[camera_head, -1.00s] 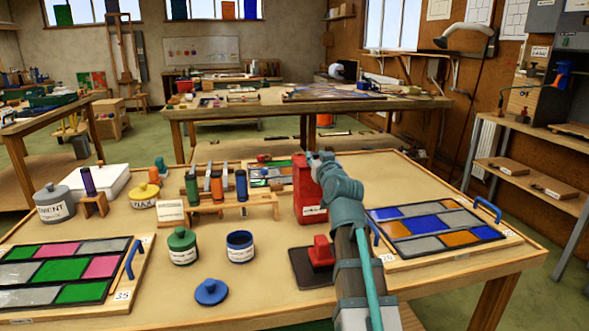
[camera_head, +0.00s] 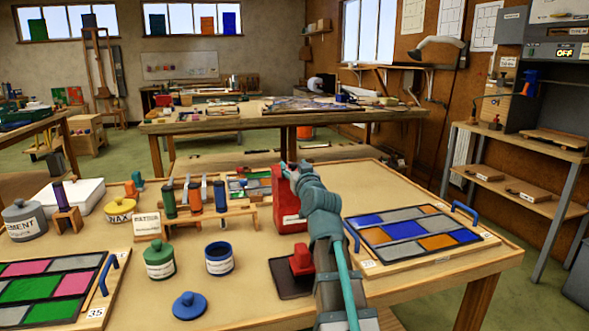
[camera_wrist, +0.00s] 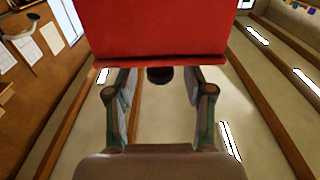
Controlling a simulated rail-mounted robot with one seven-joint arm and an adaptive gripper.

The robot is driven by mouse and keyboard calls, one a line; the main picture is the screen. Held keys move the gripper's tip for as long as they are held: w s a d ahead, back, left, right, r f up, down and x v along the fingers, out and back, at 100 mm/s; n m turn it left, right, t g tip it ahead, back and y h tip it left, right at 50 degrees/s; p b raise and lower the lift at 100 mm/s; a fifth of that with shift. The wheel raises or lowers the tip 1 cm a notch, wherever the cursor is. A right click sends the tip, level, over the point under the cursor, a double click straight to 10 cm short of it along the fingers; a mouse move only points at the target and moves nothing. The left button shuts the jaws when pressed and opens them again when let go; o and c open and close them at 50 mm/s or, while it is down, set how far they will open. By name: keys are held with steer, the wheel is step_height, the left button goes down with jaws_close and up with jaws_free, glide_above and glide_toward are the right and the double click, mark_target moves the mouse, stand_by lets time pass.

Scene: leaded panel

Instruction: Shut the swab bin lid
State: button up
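The red swab bin (camera_head: 284,205) stands near the middle of the bench in the head view, with a white label low on its front. My gripper (camera_head: 289,170) is at the top right of the bin, and my arm reaches up to it from the front. In the wrist view a broad red panel of the bin (camera_wrist: 158,30) fills the top middle. The two fingers of my gripper (camera_wrist: 159,88) are spread apart below it, with nothing seen clasped between them. Their tips are partly hidden by the panel. I cannot tell how far the lid is open.
A red block on a dark plate (camera_head: 300,262) lies in front of the bin. A glass panel (camera_head: 415,232) lies to the right. A rack of coloured tubes (camera_head: 225,215), a green jar (camera_head: 159,258) and a blue jar (camera_head: 219,259) stand to the left. Bench behind right is clear.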

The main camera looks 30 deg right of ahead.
steer(key=s+a, duration=0.1)
steer(key=s, duration=0.6)
steer(key=shift+s+a+f, duration=0.15)
steer(key=shift+s+a, duration=0.05)
steer(key=shift+s, duration=0.05)
